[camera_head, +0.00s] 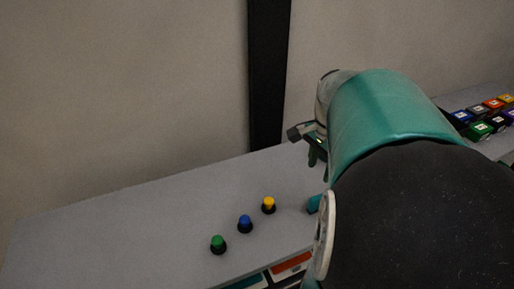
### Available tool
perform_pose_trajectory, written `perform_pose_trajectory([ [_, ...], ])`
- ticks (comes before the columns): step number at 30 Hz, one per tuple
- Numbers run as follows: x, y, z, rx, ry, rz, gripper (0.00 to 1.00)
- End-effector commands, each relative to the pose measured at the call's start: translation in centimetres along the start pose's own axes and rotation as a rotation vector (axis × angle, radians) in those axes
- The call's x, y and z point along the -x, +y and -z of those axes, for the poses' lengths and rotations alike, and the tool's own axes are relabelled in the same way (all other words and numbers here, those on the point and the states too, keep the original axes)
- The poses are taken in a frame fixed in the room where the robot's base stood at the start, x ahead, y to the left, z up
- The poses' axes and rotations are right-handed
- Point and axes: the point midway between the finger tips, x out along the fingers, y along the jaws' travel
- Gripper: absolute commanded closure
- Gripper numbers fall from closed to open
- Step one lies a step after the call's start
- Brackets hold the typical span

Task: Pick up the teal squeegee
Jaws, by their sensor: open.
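A small teal piece (314,204), likely part of the teal squeegee, lies on the grey table just left of my arm. The rest of it is hidden behind my arm, so I cannot make out its full shape. My gripper (310,147) is partly hidden by my own teal and black arm links. It is open, over the far part of the table, farther back than the teal piece and apart from it. I see nothing held in the visible part of it.
A green knob (218,244), a blue knob (245,224) and a yellow knob (269,205) stand on the grey table (120,235). Several small coloured boxes (480,118) sit at the far right. A dark post (268,75) stands against the wall behind. The table's left side is clear.

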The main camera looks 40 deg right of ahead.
Motion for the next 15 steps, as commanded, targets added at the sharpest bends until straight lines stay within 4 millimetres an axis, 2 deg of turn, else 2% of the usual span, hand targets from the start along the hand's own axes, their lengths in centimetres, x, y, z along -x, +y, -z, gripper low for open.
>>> perform_pose_trajectory([
  [3,-0.3,1.0,1.6,-0.088,-0.012,-0.019,0.56],
  [7,-1.4,1.3,1.9,-0.112,-0.016,-0.026,0.56],
  [15,-6.5,1.4,1.9,-0.108,-0.017,-0.027,0.56],
])
